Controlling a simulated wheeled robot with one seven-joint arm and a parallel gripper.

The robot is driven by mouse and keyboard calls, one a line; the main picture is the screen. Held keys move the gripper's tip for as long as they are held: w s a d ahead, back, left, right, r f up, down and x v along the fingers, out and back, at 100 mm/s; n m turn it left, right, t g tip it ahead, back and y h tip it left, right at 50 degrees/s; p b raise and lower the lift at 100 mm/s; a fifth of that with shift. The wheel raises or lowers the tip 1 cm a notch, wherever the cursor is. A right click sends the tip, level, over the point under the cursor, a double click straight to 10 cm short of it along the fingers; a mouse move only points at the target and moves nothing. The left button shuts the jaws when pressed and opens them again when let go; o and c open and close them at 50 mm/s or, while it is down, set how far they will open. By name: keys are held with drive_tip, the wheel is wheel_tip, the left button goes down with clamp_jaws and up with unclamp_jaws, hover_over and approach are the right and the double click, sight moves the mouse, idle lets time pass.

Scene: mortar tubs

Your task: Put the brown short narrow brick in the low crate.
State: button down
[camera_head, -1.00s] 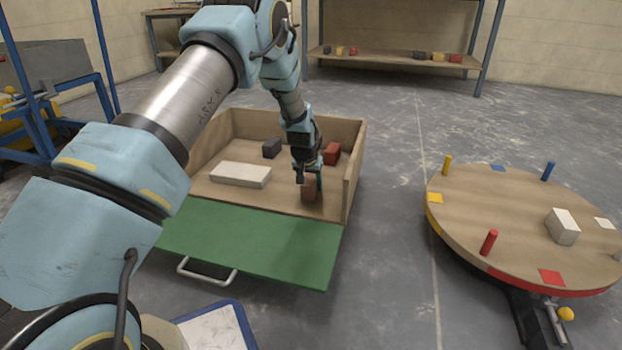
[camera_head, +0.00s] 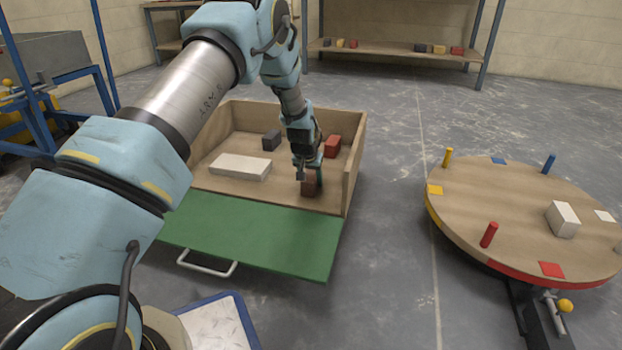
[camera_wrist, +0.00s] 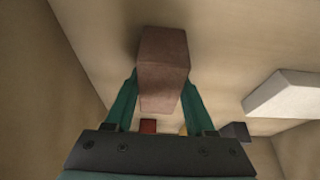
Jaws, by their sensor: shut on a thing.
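The brown short narrow brick (camera_head: 309,186) is at the front right of the low crate (camera_head: 352,172), just behind the lowered green front flap. My gripper (camera_head: 309,172) reaches down over it and is shut on it. In the wrist view the brown brick (camera_wrist: 163,70) sits between the two green fingers (camera_wrist: 160,95). The brick is low, inside the crate walls; I cannot tell whether it touches the crate floor.
The crate also holds a long white brick (camera_head: 241,166), a dark grey brick (camera_head: 271,140) and a red brick (camera_head: 332,146). The green flap (camera_head: 255,240) lies in front. A round turntable (camera_head: 500,210) with pegs and a white block stands at right. Open floor lies between.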

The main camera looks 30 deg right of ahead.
drive_tip(key=shift+c, duration=0.8)
unclamp_jaws()
drive_tip(key=shift+f, duration=0.1)
drive_tip(key=p+v, duration=0.5)
drive_tip(key=v, duration=0.6)
drive_tip(key=shift+p, duration=0.35)
drive_tip(key=s+a+r+n+y+p, duration=0.1)
drive_tip(key=a+r+n+p, duration=0.15)
drive_tip(key=a+r, duration=0.8)
drive_tip(key=a+r+n+y+p, duration=0.1)
drive_tip(key=a+r+p, duration=0.3)
drive_tip(key=a+r, duration=0.65)
drive_tip(key=s+a+r+n+g+p, duration=0.1)
drive_tip(key=s+a+r+n+p, duration=0.15)
drive_tip(key=s+a+r, duration=0.5)
drive_tip(key=s+a+r+n+g+p, duration=0.15)
drive_tip(key=s+a+p, duration=0.25)
drive_tip(key=s+a, duration=0.75)
drive_tip(key=w+a+r+p, duration=0.1)
drive_tip(key=r+p, duration=1.7)
drive_tip(key=w+a+r+p, duration=0.1)
drive_tip(key=w+r+p, duration=0.1)
drive_tip(key=r+p, duration=1.7)
drive_tip(key=shift+w+t+y, duration=0.2)
drive_tip(key=shift+t+y, duration=0.2)
drive_tip(key=shift+t, duration=0.05)
